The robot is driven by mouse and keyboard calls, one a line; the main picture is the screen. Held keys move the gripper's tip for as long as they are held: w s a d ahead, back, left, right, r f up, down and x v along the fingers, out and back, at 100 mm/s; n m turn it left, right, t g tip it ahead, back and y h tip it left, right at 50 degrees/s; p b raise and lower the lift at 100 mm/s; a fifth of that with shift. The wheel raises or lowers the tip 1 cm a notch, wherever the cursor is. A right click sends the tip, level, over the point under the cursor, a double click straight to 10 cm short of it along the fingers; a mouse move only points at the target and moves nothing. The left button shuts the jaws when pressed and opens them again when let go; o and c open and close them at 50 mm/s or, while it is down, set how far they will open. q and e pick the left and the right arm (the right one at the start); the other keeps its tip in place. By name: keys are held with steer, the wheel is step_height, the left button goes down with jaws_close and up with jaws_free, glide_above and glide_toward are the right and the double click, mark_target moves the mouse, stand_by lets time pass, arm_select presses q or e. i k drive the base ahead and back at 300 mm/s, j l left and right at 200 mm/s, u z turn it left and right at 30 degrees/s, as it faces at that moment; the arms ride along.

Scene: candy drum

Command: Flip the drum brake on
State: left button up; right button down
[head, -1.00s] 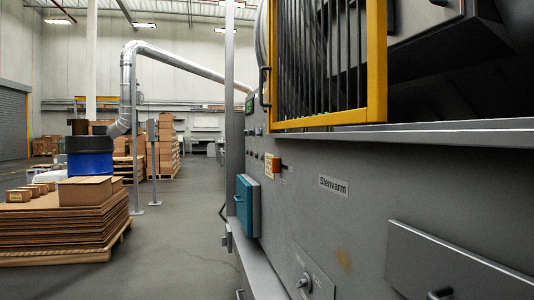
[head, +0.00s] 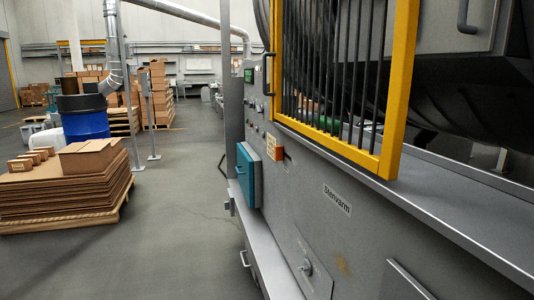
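The large grey machine (head: 300,215) fills the right half of the head view, with a "Stenvarm" label (head: 337,199) on its side. A dark drum (head: 445,100) shows behind a yellow barred guard (head: 397,90). On the machine's side are a small orange box (head: 275,147), a row of small buttons at the far end, and a round knob (head: 307,267) on a plate low down. I cannot tell which of these is the drum brake, or its position. Neither of my grippers is in view.
A teal box (head: 248,175) sticks out from the machine's side, above a low grey ledge (head: 262,255). A pallet of flat cardboard (head: 65,200) stands at left, with a blue barrel (head: 84,120) behind it. The floor (head: 180,230) between pallet and machine is clear.

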mark_target(279, 150)
steer(key=i+j+u, duration=0.4)
steer(key=i, duration=0.3)
steer(key=i+u, duration=0.35)
steer(key=i, duration=0.35)
steer(key=i+j+z, duration=0.1)
steer(key=i+z, duration=0.35)
steer(key=i+j+z, duration=0.3)
steer(key=i+z, duration=0.15)
steer(key=i, duration=0.15)
steer(key=i+j+z, duration=0.85)
steer(key=j, duration=0.25)
steer(key=i+j+z, duration=0.25)
steer(key=j+z, duration=0.2)
steer(key=j, duration=0.2)
